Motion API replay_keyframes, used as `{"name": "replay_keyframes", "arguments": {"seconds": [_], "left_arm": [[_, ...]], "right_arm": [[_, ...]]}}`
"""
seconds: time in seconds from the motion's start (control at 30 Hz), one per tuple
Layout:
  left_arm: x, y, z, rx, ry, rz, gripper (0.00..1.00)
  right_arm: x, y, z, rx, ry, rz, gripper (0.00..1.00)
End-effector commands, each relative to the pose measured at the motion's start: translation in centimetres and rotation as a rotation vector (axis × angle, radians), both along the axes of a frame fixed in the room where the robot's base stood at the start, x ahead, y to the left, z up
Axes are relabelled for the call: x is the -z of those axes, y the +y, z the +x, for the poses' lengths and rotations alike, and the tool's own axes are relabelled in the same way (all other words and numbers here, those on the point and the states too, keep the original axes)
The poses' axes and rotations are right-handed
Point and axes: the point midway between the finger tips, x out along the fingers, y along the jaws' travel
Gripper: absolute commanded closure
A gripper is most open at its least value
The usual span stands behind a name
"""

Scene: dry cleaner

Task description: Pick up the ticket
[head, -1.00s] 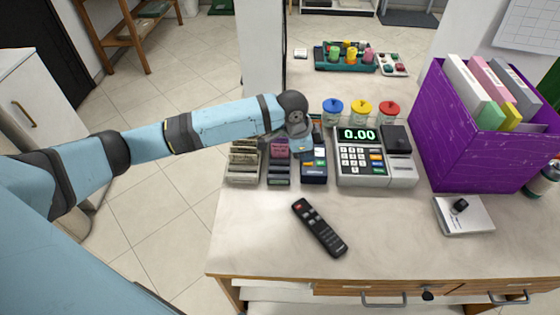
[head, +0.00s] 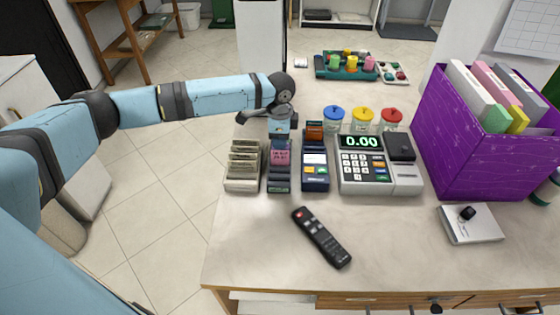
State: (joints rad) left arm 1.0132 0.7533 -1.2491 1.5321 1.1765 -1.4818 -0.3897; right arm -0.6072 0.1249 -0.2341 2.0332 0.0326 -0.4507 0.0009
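A small pink ticket (head: 280,157) with dark print stands in a dark slotted holder (head: 279,187) on the counter. My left gripper (head: 281,138) points down directly above the ticket and appears to be at or just behind its top edge. The fingers are too small and partly hidden, so I cannot tell whether they are open or touch the ticket. My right gripper is not in view.
A cash register (head: 367,170), lidded jars (head: 363,121) and a purple box (head: 470,150) stand further right. A remote (head: 321,237) lies in front.

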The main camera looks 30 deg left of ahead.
Motion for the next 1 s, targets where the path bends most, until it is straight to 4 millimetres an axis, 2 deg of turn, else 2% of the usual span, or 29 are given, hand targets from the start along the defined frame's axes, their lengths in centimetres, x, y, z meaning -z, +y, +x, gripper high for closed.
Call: {"name": "replay_keyframes", "arguments": {"seconds": [0.43,0.67,0.7,0.77,1.0], "left_arm": [[5.2,-0.2,-0.3,0.000,0.000,0.001,0.83],[5.4,-0.2,-0.3,0.000,-0.001,0.000,0.83],[5.4,-0.2,-0.3,0.000,-0.001,0.000,0.85],[5.4,-0.2,-0.3,0.000,-0.001,0.000,0.99],[5.4,-0.2,-0.3,0.000,-0.001,0.000,1.00]], "right_arm": [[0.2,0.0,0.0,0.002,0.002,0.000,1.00],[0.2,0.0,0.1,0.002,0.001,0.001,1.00],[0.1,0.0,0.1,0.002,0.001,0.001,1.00],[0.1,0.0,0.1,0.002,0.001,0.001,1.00],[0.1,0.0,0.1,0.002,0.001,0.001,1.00]]}}
